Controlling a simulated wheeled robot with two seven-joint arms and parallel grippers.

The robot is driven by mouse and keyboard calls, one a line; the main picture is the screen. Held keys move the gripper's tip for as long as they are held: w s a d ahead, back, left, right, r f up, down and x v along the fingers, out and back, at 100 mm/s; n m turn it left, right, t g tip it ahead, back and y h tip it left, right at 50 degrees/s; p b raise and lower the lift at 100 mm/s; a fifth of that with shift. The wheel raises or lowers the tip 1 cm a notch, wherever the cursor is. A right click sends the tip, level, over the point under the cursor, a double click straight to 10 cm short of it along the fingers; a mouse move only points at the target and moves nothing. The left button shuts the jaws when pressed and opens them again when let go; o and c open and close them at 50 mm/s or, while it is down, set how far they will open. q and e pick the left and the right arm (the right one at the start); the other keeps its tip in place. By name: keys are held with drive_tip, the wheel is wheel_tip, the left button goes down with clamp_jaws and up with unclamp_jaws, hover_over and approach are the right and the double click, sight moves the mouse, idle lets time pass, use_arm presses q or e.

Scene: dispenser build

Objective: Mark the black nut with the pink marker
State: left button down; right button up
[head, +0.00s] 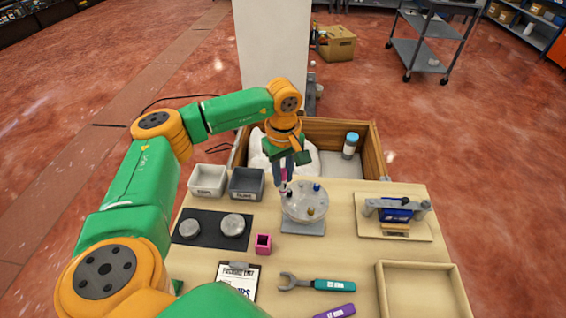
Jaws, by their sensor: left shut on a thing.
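My left gripper (285,172) reaches over the table from the left and points down. It is shut on the pink marker (284,175), of which only a small pink part shows between the fingers. The marker's lower end is at the left rim of a round pale disc (303,203) on a grey base. A small dark piece, seemingly the black nut (289,193), sits on the disc by the marker's lower end. I cannot tell whether they touch. A blue nut (317,187) and a gold nut (311,211) are also on the disc. My right gripper is not in view.
A pink square holder (263,244) stands in front of the disc. Light (208,181) and dark (247,184) bins stand left. A black mat (211,216) holds round metal pieces. A wrench (315,284), a clipboard (238,279), an empty tray (383,290) and a blue fixture (396,212) surround it.

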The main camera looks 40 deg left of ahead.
use_arm(q)
drive_tip(key=shift+f+b, duration=0.35)
drive_tip(key=shift+f, duration=0.2)
drive_tip(key=shift+r, duration=0.15)
wheel_tip(320, 180, up, 6)
drive_tip(key=p, duration=0.5)
idle(0.4)
idle(0.4)
